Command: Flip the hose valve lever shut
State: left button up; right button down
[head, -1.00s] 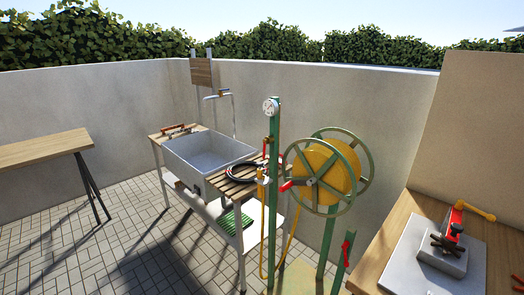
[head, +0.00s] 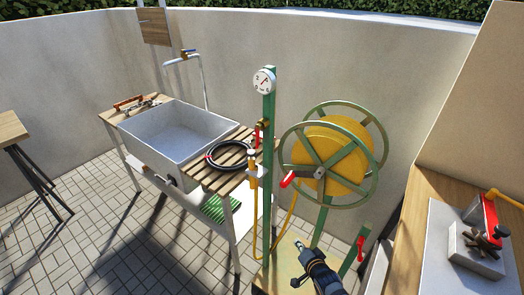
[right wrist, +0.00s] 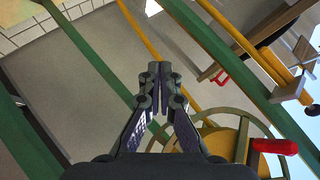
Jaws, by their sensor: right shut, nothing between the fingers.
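The hose valve is a brass fitting (head: 263,124) on the green post, with a red lever (head: 257,136) beside it in the head view. The yellow hose (head: 253,195) hangs below it from a connector. My right gripper (head: 299,247) is low in front of the hose reel, below and right of the valve and apart from it. In the right wrist view its fingertips (right wrist: 160,70) are together with nothing between them. A red handle also shows there (right wrist: 220,77); I cannot tell which one it is. My left gripper is not in view.
The yellow hose reel (head: 335,150) has green wheels and a red crank handle (head: 288,179). A small post carries another red lever (head: 361,246). A sink (head: 180,140) and slatted shelf with a coiled black hose (head: 230,156) stand left. A wooden bench (head: 408,255) is at right.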

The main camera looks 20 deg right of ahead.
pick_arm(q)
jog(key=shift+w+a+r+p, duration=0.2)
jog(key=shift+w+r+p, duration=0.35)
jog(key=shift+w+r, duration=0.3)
pick_arm(e)
jog(key=w+a+r+m+t, duration=0.1)
jog(key=w+r+m+t, duration=0.1)
jog(key=r, duration=0.9)
jog(key=w+a+r+m+t+y, duration=0.1)
jog(key=a+r+m+t, duration=0.1)
jog(key=r, duration=0.8)
jog(key=w+a+r+m+t, duration=0.1)
jog(key=w+r+m+t, duration=0.1)
jog(key=r, duration=0.9)
jog(key=shift+w+a+r+m+t+y, duration=0.25)
jog(key=shift+w+r+m+t+y, duration=0.1)
jog(key=shift+m+t+y, duration=0.05)
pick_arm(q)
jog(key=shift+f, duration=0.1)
pick_arm(e)
jog(key=b, duration=0.1)
send_near(258, 137)
jog(key=w+d+f, duration=0.2)
jog(key=w+d, duration=0.1)
jog(key=d, duration=0.1)
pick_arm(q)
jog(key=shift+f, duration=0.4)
pick_arm(e)
jog(key=shift+w+a, duration=1.65)
jog(key=shift+w, duration=0.3)
